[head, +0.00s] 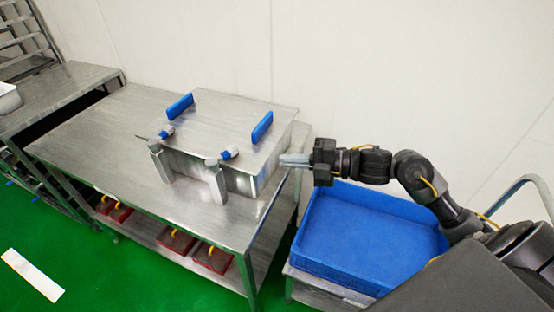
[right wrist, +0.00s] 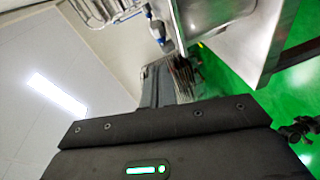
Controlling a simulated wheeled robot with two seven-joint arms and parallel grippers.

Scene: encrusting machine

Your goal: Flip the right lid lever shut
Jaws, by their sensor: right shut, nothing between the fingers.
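The metal machine box (head: 215,135) stands on the steel table, with two upright blue handles on its flat lid. The right lid lever (head: 229,154) has a blue grip and lies at the lid's front edge above a metal bracket; I cannot tell whether it is latched. The left lid lever (head: 167,132) looks similar. My right gripper (head: 283,158) is shut and empty, just right of the box and apart from the right lever. In the right wrist view its fingers (right wrist: 182,75) point toward a blue-gripped lever (right wrist: 157,30). My left gripper is not in view.
A blue crate (head: 315,268) sits on a low stand below my right arm. The steel table (head: 105,150) is clear left of the machine. Red trays (head: 212,257) lie on its lower shelf. A white wall (head: 370,60) rises behind.

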